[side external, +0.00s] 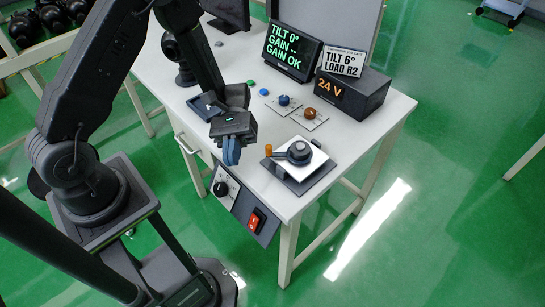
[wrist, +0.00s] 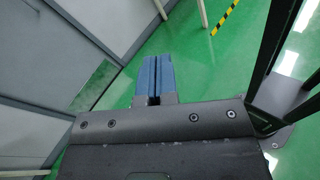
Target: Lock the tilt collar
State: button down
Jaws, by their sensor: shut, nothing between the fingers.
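A round black collar-like hub (side external: 299,152) sits on a white plate over a dark base near the table's front right corner. I take it to be the tilt collar. A dark lever with an orange end (side external: 268,150) reaches left from it. My gripper (side external: 232,158) points down near the table's front edge, left of the hub and apart from it. Its two blue fingers are together, with nothing between them; they also show in the wrist view (wrist: 152,78), over the green floor. The hub is not in the wrist view.
A monitor (side external: 291,52) reads TILT 0° and GAIN OK. A card (side external: 343,61) reading TILT 6° LOAD R2 stands on a 24 V box (side external: 352,94). A blue knob (side external: 284,100) and an orange-brown knob (side external: 310,113) sit behind the hub. A panel with a red switch (side external: 255,220) hangs at the front edge.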

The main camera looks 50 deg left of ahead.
jog(key=s+d+f+m+y, duration=0.2)
jog(key=s+m+y, duration=0.2)
jog(key=m+y, duration=1.35)
jog(key=w+d+r+m+t+y, duration=0.3)
jog(key=w+d+m+t+y, duration=0.4)
jog(key=d+m+t, duration=0.75)
jog(key=n+t, duration=0.2)
jog(key=t, duration=0.1)
send_near(270, 152)
jog(key=shift+n, duration=0.3)
jog(key=x, duration=0.6)
jog(key=shift+f, duration=0.3)
jog(key=shift+w+a, duration=0.2)
jog(key=shift+a, duration=0.35)
